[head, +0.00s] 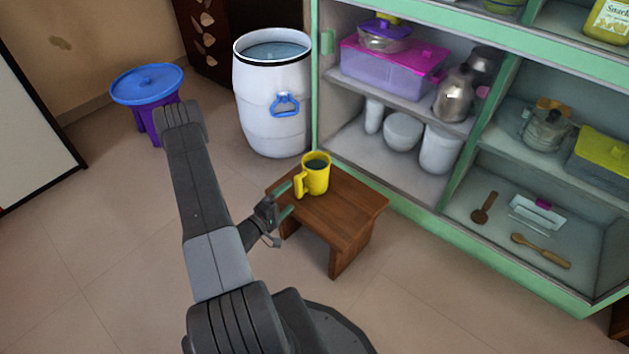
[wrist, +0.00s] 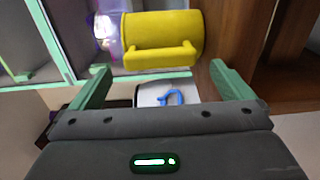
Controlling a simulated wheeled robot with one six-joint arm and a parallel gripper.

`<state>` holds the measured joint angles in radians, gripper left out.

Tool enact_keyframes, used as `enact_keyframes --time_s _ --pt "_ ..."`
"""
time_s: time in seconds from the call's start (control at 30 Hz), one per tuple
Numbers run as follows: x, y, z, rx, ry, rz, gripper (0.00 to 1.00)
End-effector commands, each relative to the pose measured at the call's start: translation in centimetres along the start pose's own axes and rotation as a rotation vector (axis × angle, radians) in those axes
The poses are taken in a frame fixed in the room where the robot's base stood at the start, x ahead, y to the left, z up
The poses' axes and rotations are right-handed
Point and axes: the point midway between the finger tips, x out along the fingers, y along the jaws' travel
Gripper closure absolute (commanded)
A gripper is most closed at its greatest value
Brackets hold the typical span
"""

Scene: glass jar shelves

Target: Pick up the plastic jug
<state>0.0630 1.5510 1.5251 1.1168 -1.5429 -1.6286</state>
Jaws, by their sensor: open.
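The yellow plastic jug (head: 317,175) stands upright on a small wooden stool (head: 335,212), with dark contents visible at its open top. Its handle (head: 299,186) faces left, toward my gripper (head: 286,199). My gripper is open and empty, with its two green fingers pointing at the jug's handle side. In the wrist view the jug (wrist: 165,35) appears on its side ahead of the gripper (wrist: 161,74). The handle there lies across the gap between the fingers, just beyond the tips. I see no contact with the jug.
A white barrel (head: 272,110) with a blue handle stands behind the stool. A purple bin with a blue lid (head: 147,84) is to its left. A green-framed shelf unit (head: 400,205) with jars, boxes and spoons stands right behind the stool. The floor in front is clear.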

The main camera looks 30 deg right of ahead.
Motion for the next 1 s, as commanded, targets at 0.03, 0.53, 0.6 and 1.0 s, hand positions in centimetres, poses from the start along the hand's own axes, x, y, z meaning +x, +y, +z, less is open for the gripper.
enact_keyframes --time_s 0.03,0.53,0.6,1.0 --pt "0.7 -0.1 0.1 0.001 -0.003 0.000 0.00" --pt "6.1 -0.1 0.1 0.001 -0.002 0.001 0.00" --pt "6.7 -0.1 0.1 0.000 -0.002 0.001 0.00" --pt "7.0 0.0 0.0 -0.001 0.001 0.000 0.24"
